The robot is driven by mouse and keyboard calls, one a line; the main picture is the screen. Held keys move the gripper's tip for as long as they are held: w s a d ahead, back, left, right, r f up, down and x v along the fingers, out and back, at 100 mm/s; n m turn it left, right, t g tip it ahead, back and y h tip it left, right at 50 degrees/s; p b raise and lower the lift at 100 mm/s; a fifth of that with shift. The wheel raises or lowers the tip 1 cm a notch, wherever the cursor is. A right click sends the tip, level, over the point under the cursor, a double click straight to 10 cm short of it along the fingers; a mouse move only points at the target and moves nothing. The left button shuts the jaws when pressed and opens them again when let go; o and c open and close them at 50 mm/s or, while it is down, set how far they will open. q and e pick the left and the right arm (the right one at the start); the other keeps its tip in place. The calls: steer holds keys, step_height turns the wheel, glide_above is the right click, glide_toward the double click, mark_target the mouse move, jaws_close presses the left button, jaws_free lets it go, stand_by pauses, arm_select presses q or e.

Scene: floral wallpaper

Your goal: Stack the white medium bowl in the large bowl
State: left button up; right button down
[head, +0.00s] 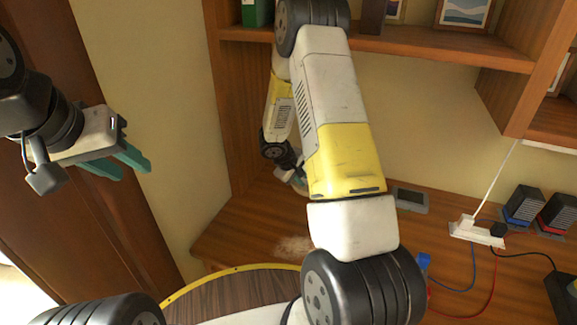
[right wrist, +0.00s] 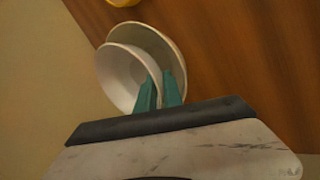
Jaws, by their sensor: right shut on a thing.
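In the right wrist view, a white bowl (right wrist: 120,75) is tilted in front of a second, larger-looking bowl (right wrist: 168,48) with a greyish-beige inside. My right gripper (right wrist: 160,82) has its teal fingers closed over the white bowl's near rim. One finger is inside the white bowl, the other between the two bowls. Whether the bowls touch cannot be told. In the head view, my right gripper (head: 299,182) is mostly hidden behind my arm, and the bowls are hardly visible. My left gripper (head: 127,163) is empty, fingers apart, in the air at left.
A wooden desk (head: 250,235) holds a power strip (head: 476,231) with cables, a small grey device (head: 410,200) and dark boxes at right. Shelves (head: 420,52) overhang the desk. A yellow object (right wrist: 122,3) lies beyond the bowls. A round dark-wood surface (head: 225,297) is in front.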

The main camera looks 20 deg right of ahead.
steer(key=shift+f, duration=0.15)
steer(key=shift+f, duration=0.45)
steer(key=c, duration=1.8)
jaws_free()
steer(key=shift+o, duration=0.2)
steer(key=s+a+r+m, duration=0.15)
steer(key=s+r, duration=0.25)
steer(key=r, duration=0.5)
steer(key=s+a+r+m, duration=0.1)
steer(key=s+a+r, duration=0.25)
steer(key=r, duration=0.65)
steer(key=s+a+r+m+t+y, duration=0.1)
steer(key=s+a+r+y, duration=0.2)
steer(key=s+r, duration=0.5)
steer(key=s+a+r+m+t+y, duration=0.2)
steer(key=s+r, duration=0.6)
steer(key=s, duration=0.4)
steer(key=a+y, duration=0.1)
steer(key=y, duration=0.1)
steer(key=shift+s+a+y, duration=0.2)
steer(key=shift+y, duration=0.1)
